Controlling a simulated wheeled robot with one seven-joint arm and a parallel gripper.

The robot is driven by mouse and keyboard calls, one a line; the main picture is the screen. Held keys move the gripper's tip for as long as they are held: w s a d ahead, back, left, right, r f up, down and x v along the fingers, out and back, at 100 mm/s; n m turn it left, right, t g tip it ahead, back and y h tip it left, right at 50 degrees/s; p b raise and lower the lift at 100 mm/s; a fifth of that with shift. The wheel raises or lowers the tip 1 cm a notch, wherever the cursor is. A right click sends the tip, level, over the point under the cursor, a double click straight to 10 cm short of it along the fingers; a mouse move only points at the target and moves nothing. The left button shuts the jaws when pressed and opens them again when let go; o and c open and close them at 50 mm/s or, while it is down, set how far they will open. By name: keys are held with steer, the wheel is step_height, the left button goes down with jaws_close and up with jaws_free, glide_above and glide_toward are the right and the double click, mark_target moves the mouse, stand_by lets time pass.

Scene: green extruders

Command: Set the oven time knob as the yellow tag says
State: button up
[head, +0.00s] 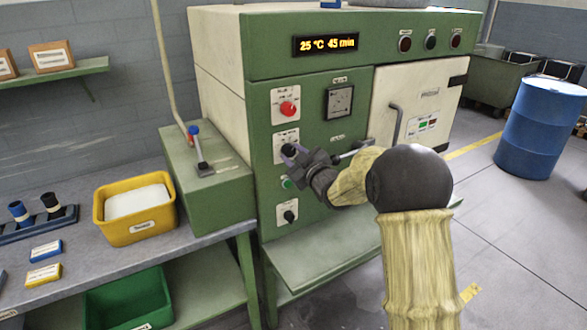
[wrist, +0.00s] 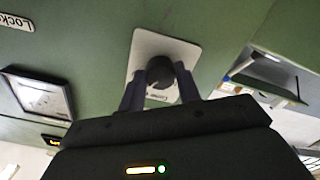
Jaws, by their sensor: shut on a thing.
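The green oven (head: 355,78) has a display (head: 325,44) reading 25 °C 45 min. Its front carries a red knob (head: 288,108), a middle black knob (head: 287,150) and a lower black knob (head: 290,216). My gripper (head: 296,156) is at the middle plate, shut on the middle black knob. In the wrist view the fingers (wrist: 160,88) sit on both sides of this knob (wrist: 160,70), in front of its pale plate (wrist: 143,48). Its label is partly hidden and unreadable. A yellow tag (head: 43,275) lies on the bench; its writing is too small to read.
A blue tag (head: 45,250) lies beside the yellow one. A yellow bin (head: 135,231) stands on the bench (head: 80,293), left of the oven. The oven's pale door (head: 440,82) and its handle (head: 396,122) are right of my gripper. A blue barrel (head: 541,130) stands at right.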

steer(key=n+b, duration=0.3)
steer(key=b, duration=0.1)
steer(key=n+b, duration=0.2)
steer(key=b, duration=0.1)
steer(key=shift+f+n, duration=0.3)
steer(key=n+b, duration=0.4)
steer(key=shift+r, duration=0.2)
steer(key=o, duration=1)
steer(key=shift+r, duration=0.1)
